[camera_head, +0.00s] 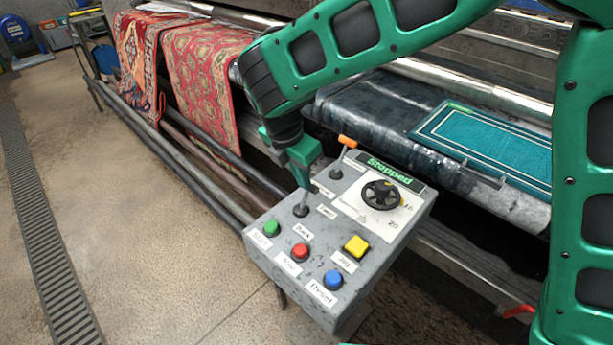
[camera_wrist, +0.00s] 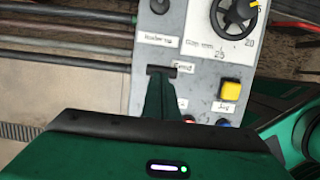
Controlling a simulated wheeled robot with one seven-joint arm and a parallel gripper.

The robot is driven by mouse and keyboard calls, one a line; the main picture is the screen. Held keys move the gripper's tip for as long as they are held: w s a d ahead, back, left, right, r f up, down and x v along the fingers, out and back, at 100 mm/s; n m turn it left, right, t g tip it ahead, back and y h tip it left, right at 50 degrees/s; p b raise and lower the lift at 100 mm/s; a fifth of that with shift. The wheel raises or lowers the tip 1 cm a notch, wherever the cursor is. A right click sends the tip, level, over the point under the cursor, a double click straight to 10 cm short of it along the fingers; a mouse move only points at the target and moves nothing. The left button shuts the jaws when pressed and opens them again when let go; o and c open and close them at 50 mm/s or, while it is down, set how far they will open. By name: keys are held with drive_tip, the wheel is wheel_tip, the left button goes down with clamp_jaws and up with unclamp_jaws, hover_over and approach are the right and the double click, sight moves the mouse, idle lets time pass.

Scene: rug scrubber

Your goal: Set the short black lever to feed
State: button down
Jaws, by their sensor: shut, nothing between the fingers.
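The grey control box (camera_head: 385,231) stands in front of the machine. The short black lever (camera_head: 301,211) shows only as a dark round base with a little above it; my gripper hides the rest, so its tilt is unclear. A label reading Feed (camera_head: 327,211) lies to its right, and Back (camera_head: 303,233) lies below it. My gripper (camera_head: 304,186) points down at the lever with its fingers shut and nothing between them. In the wrist view, the fingertips (camera_wrist: 161,76) are at a dark slot beside the Feed label (camera_wrist: 184,65); contact cannot be told.
An orange-tipped lever (camera_head: 347,142) stands just behind. A black dial (camera_head: 381,195) and green (camera_head: 271,228), red (camera_head: 300,252), yellow (camera_head: 356,245) and blue (camera_head: 333,280) buttons are close by. The display reads Stopped (camera_head: 389,168).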

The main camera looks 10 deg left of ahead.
drive_tip(key=shift+w+d, duration=0.15)
idle(0.4)
drive_tip(key=s+a+v, duration=0.1)
drive_tip(key=v, duration=1.2)
drive_tip(key=shift+f, duration=0.25)
drive_tip(key=shift+s, duration=0.1)
